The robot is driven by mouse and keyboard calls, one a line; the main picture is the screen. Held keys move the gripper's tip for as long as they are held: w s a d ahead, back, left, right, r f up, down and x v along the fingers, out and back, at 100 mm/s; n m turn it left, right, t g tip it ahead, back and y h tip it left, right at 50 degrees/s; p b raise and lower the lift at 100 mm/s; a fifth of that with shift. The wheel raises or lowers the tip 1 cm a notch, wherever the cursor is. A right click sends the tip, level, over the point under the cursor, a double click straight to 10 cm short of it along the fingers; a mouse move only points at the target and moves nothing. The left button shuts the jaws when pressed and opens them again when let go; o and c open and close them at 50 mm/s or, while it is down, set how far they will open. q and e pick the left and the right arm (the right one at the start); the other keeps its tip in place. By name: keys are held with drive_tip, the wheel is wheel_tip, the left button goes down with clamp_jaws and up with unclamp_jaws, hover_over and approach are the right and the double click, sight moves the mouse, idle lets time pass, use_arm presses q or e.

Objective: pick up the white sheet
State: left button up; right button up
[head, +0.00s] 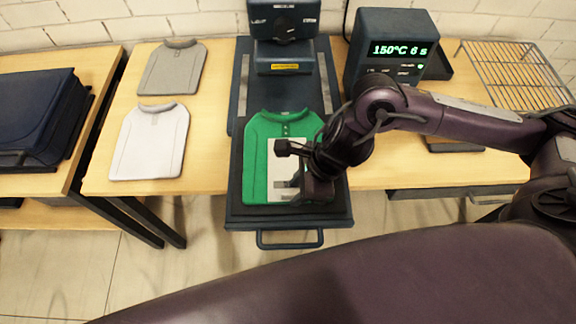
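The white sheet (281,168) lies flat on the front of a green shirt (257,150). The shirt is spread on the dark lower plate (236,195) of the heat press. My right gripper (290,172) is over the sheet's right part, with its fingers spread apart, one toward the back and one toward the front. The gripper and wrist hide the right part of the sheet and some of the shirt. I cannot tell whether the fingers touch the sheet. My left gripper is not in view.
The press head (284,25) stands behind the plate. A control box (390,48) reading 150°C 6 s is at the back right, beside a wire rack (515,75). Grey (172,70) and white (150,145) shirts lie left. A front handle (290,243) juts out below the plate.

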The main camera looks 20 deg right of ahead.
sight(290, 194)
drive_tip(key=shift+w+x, duration=0.2)
drive_tip(key=shift+x, duration=1.05)
drive_tip(key=shift+a+f, duration=0.15)
drive_tip(key=shift+f, duration=0.05)
drive_tip(key=c, duration=0.6)
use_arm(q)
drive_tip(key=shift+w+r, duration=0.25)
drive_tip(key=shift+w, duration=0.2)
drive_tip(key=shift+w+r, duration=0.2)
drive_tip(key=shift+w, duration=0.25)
use_arm(e)
clamp_jaws()
drive_tip(key=shift+r, duration=0.1)
